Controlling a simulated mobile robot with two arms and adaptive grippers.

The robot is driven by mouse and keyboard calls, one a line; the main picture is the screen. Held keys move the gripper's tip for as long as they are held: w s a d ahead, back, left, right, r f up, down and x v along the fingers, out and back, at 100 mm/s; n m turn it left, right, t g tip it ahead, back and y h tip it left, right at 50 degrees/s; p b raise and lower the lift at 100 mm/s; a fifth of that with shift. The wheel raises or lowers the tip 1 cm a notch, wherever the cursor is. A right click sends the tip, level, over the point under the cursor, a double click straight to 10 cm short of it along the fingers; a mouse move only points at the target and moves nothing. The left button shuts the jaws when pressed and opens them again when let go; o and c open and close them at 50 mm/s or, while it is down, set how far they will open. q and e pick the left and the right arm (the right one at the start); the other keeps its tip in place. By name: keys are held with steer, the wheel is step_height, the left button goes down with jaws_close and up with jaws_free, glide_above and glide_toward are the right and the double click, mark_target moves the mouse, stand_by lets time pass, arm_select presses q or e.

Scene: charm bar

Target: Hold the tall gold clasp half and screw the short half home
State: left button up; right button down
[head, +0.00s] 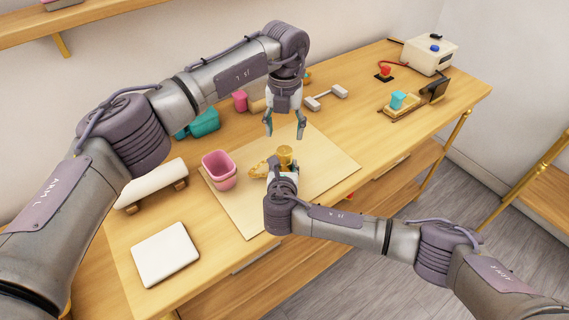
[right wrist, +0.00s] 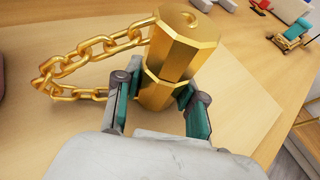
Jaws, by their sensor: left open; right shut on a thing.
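The gold clasp (head: 285,153) stands upright on the pale mat, and a gold chain (head: 258,169) loops out to its left. In the right wrist view the clasp (right wrist: 178,52) is faceted, with a seam across it and a lower section (right wrist: 160,95) below. I cannot tell whether the two halves are fully tight. My right gripper (right wrist: 155,100) is shut on the gold clasp's lower section, below the seam; its fingertips are mostly hidden in the head view. My left gripper (head: 285,130) is open and empty, pointing down above the clasp, apart from it.
A pink cup (head: 219,170) stands left of the clasp on the mat (head: 325,165). A white cushioned stand (head: 151,184) and a white flat box (head: 165,254) lie further left. A silver bar-shaped piece (head: 326,98) and a teal item (head: 199,123) lie behind. The mat's right side is clear.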

mark_target(284, 150)
arm_select(q)
steer(key=n, duration=0.4)
steer(key=shift+n, duration=0.3)
steer(key=shift+f, duration=0.1)
steer(key=shift+f, duration=3.9)
steer(key=shift+c, duration=0.3)
